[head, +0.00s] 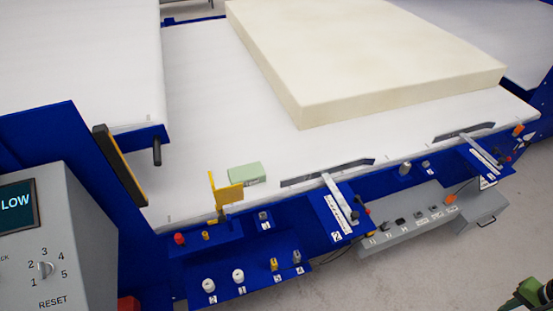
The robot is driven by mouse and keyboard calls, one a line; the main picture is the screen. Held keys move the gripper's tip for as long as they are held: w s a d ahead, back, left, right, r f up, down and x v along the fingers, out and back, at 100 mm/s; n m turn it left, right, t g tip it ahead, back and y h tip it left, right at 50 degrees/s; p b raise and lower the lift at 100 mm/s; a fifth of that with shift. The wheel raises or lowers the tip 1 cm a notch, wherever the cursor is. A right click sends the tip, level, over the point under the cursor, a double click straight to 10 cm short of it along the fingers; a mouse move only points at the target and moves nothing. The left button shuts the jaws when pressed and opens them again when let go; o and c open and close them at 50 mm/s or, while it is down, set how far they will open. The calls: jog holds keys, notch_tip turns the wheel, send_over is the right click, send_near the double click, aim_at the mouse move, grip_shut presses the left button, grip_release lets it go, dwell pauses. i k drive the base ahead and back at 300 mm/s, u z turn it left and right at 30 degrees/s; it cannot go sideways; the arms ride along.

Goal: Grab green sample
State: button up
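The green sample (246,174) is a small pale green block with a flat top. It lies on the white table surface (200,130) near the front edge, just behind and to the right of a yellow bracket (228,193). It stands clear of the large foam slab. No gripper fingers can be made out in the head view. A green and dark part is cut off at the bottom right corner, far from the sample; I cannot tell what it is.
A large cream foam slab (370,60) lies behind the sample. Blue panels with knobs and small parts (240,282) line the table's front. A grey control box (75,240) reading LOW stands at left. A black-edged bar (120,166) stands left of the sample.

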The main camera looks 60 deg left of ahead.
aim_at(253, 174)
jog(key=z, duration=0.05)
jog(key=i, duration=1.5)
jog(key=u, duration=1.3)
jog(key=k, duration=0.15)
jog(key=u, duration=2.9)
jog(key=i, duration=1.5)
jog(key=u, duration=0.2)
